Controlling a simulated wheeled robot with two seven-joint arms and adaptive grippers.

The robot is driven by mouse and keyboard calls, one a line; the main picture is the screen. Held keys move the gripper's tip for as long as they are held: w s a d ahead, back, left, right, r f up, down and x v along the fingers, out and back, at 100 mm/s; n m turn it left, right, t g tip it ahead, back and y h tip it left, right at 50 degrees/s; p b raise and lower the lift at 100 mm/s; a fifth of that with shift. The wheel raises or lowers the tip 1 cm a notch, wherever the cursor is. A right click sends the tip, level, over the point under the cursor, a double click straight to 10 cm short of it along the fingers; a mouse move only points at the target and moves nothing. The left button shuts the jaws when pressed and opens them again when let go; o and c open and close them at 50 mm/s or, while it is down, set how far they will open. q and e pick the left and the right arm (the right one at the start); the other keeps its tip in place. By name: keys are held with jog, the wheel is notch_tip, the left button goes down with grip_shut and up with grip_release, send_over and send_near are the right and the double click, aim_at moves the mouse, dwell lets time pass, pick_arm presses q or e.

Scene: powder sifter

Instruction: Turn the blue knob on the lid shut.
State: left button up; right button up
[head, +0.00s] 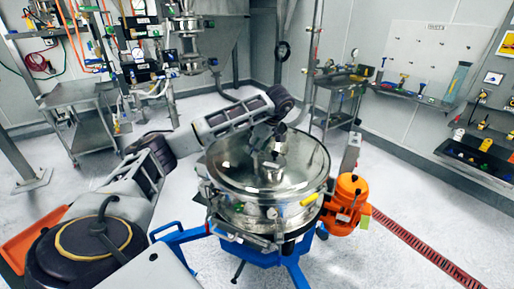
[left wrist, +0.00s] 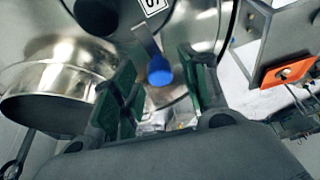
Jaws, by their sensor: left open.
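The round metal lid (head: 245,167) tops the sifter in the middle of the head view. My left gripper (head: 272,148) is above the lid, near its centre fitting. The blue knob (left wrist: 159,74) shows in the left wrist view at the end of a short metal lever. It appears between the two green-padded fingers of my left gripper (left wrist: 157,62), which are apart. A gap shows on both sides of the knob, and I see no contact. In the head view the knob is hidden behind my gripper and arm. My right gripper is in neither view.
An orange motor (head: 349,197) is mounted on the sifter's right side. The sifter stands on a blue frame (head: 262,257). A grey cart (head: 95,125) stands at the back left. A red floor grate (head: 425,247) runs along the right, with clear floor beside it.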

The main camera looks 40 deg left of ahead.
pick_arm(q)
jog(key=shift+r, duration=0.2)
jog(key=v, duration=1.1)
jog(key=shift+r, duration=0.2)
dwell(1.6)
jog(key=shift+d, duration=0.1)
dwell(0.5)
jog(key=shift+d, duration=0.1)
